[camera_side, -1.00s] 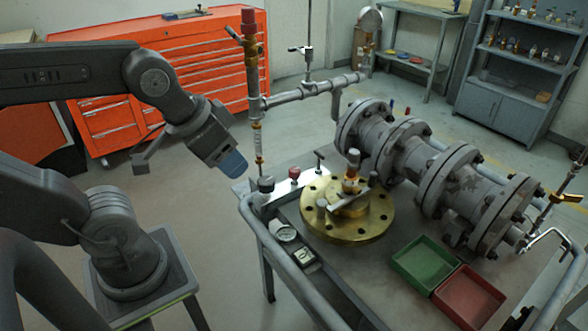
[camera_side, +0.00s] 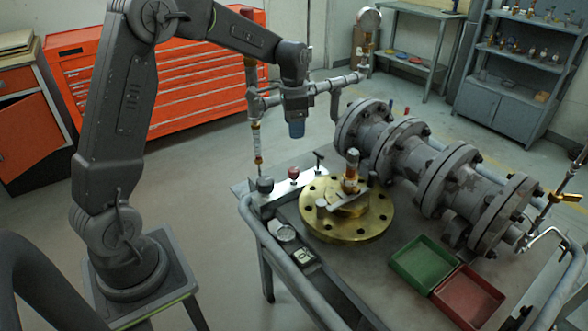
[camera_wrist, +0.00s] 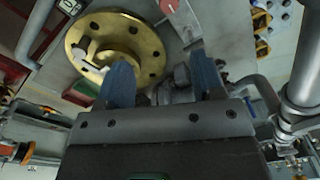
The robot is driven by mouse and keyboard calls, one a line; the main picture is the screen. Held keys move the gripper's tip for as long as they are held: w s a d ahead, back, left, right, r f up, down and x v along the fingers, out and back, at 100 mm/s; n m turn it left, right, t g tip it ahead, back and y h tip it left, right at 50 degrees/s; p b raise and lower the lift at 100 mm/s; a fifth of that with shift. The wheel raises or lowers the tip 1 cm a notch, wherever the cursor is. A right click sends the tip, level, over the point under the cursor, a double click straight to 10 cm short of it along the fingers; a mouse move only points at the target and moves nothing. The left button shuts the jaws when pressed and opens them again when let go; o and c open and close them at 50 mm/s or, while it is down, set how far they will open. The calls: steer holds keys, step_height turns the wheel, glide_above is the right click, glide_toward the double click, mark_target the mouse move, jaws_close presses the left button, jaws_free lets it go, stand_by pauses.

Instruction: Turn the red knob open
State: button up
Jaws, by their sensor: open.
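The red knob (camera_side: 293,173) stands on a light panel (camera_side: 300,185) at the left part of the work table, between a dark grey knob (camera_side: 265,184) and a black T-handle (camera_side: 318,158). In the wrist view a red knob (camera_wrist: 169,6) shows at the top edge, partly cut off. My gripper (camera_side: 296,130) points down above the panel, apart from the red knob. In the wrist view its two blue fingers are spread, with my gripper (camera_wrist: 162,78) empty. I cannot tell the knob's turned position.
A brass flange (camera_side: 345,225) lies right of the panel. Grey pipes (camera_side: 310,88) stand close behind my gripper. A large flanged grey valve body (camera_side: 440,180) fills the table's back right. Green (camera_side: 425,262) and red (camera_side: 470,296) trays lie at the front right.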

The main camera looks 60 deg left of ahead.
mark_target(294, 169)
steer(key=f, duration=0.5)
steer(key=a+f, duration=0.1)
steer(key=f, duration=0.4)
steer(key=w+f, duration=0.1)
steer(key=f, duration=0.5)
steer(key=shift+a, duration=0.35)
steer(key=c, duration=0.9)
